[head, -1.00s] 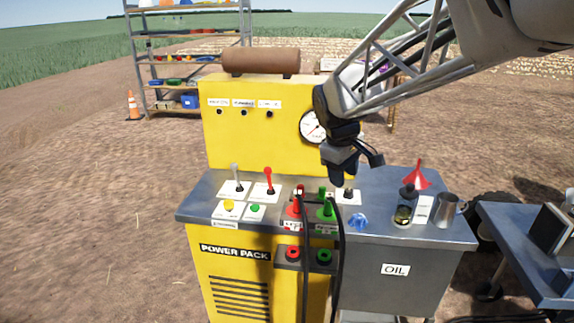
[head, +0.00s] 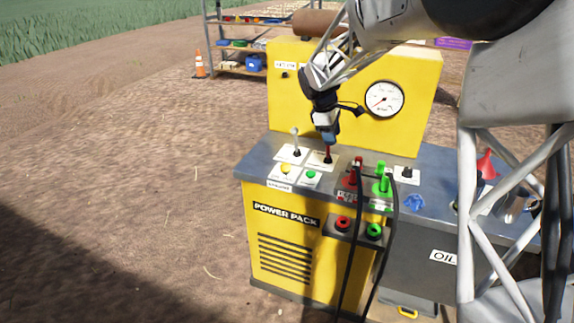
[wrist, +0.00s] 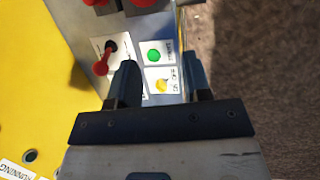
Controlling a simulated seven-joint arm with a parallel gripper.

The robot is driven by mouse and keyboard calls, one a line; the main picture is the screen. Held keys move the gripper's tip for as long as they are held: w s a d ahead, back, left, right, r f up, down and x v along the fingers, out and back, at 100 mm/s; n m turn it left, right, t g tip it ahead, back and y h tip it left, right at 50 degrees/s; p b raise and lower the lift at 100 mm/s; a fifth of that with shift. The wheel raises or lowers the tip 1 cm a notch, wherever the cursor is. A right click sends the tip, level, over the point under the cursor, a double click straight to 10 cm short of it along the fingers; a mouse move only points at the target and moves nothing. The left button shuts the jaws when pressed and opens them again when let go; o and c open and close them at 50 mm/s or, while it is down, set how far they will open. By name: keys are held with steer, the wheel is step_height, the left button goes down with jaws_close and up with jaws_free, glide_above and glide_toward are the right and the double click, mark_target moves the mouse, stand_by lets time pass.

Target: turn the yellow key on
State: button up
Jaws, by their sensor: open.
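The yellow key (head: 286,168) is a small round knob on a white label at the front left of the power pack's grey top. In the wrist view the yellow key (wrist: 161,86) shows between my two fingers, beside the green button (wrist: 154,55). My gripper (head: 328,138) is open and empty, above the top near the red lever (head: 328,154). In the wrist view my gripper (wrist: 160,78) has its fingers apart, and the red lever (wrist: 101,67) is just left of the left finger. The key's exact turn position is too small to tell.
A white-handled lever (head: 296,143) stands behind the yellow key. Red connectors (head: 350,177) and green connectors (head: 381,185) with black hoses rise to the right. The yellow panel with a gauge (head: 384,99) stands behind. A red funnel (head: 486,165) is at far right.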

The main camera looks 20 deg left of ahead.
steer(key=w+a+f+n, duration=0.3)
steer(key=a+f, duration=0.3)
steer(key=a, duration=0.3)
steer(key=n+h, duration=0.1)
steer(key=n, duration=0.2)
glide_above(284, 164)
steer(key=s+a, duration=0.1)
steer(key=a, duration=0.1)
step_height(284, 164, down, 8)
steer(key=shift+a+r+t, duration=0.15)
steer(key=shift+a+t, duration=0.05)
steer(key=shift+t, duration=0.1)
steer(key=shift+x, duration=3.9)
steer(key=shift+s, duration=0.1)
steer(key=shift+c, duration=0.4)
jaws_close()
